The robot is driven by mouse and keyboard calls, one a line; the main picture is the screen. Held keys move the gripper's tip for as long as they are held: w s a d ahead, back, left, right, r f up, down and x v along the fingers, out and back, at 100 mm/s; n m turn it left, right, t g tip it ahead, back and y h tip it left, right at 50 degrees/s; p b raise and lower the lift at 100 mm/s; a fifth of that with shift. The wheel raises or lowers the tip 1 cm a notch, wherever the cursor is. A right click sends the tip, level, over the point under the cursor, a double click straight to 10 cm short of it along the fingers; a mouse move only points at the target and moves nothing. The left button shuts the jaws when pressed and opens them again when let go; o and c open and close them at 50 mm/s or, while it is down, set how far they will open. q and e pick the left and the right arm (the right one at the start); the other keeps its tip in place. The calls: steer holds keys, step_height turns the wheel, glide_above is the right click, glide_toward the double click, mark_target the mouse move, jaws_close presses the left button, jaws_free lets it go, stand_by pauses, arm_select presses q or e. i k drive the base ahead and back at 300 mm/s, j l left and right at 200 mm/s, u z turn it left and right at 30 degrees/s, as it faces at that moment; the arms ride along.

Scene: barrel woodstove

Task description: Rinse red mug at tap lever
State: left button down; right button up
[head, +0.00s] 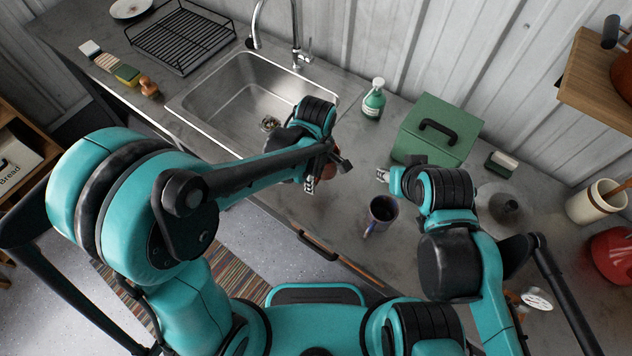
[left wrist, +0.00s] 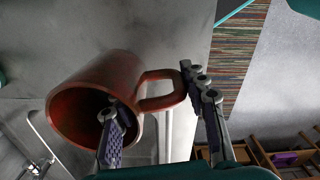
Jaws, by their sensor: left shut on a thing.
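The red mug (left wrist: 95,95) is held in my left gripper (left wrist: 160,115). In the left wrist view one finger is inside its mouth and the other is outside, beyond the handle; the mug lies tilted with its mouth toward the camera. In the head view my left gripper (head: 326,176) hides most of the mug, at the sink's right front corner. The tap lever (head: 307,57) is beside the tap's base behind the steel sink (head: 225,100); the spout (head: 256,30) hangs over the sink. My right gripper (head: 384,175) is above the counter, its jaw gap unclear.
A dark mug (head: 382,210) stands on the counter below my right gripper. A green soap bottle (head: 374,100) and a green box (head: 436,130) stand right of the sink. A dish rack (head: 180,40), sponges (head: 127,75) and a brush (head: 149,86) are left of it.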

mark_target(309, 59)
steer(key=i+j+z, duration=0.1)
steer(key=j, duration=0.25)
steer(key=i+j+z, duration=0.15)
steer(key=j, duration=0.2)
steer(key=i+j+z, duration=0.1)
steer(key=j, duration=0.3)
steer(key=i+j+z, duration=0.15)
steer(key=j, duration=0.25)
steer(key=i+j+z, duration=0.1)
steer(key=j, duration=0.3)
steer(key=i, duration=0.05)
